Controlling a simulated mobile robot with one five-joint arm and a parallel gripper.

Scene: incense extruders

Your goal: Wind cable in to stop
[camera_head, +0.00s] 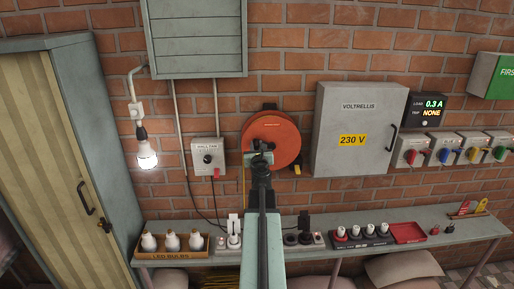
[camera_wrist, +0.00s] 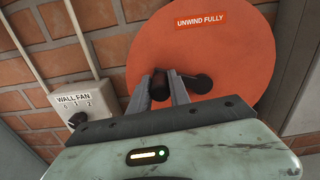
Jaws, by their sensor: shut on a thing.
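The orange cable reel (camera_head: 285,135) is mounted on the brick wall. In the wrist view its face (camera_wrist: 222,55) bears an "UNWIND FULLY" label (camera_wrist: 202,21). A dark hub (camera_wrist: 202,83) sits on the disc, with the dark crank handle (camera_wrist: 163,85) to its left. My gripper (camera_wrist: 161,82) is shut on the handle, one finger on each side. In the head view my gripper (camera_head: 260,157) covers the reel's lower left. A yellow piece (camera_head: 297,170) hangs at the reel's lower right. How much cable is wound on the drum is hidden.
A wall fan switch box (camera_head: 207,158) is left of the reel. A grey 230 V cabinet (camera_head: 350,105) stands close to its right. Below, a bench (camera_head: 460,228) holds bulbs, sockets and a red tray (camera_head: 408,233). A lit bulb (camera_head: 146,158) hangs further left.

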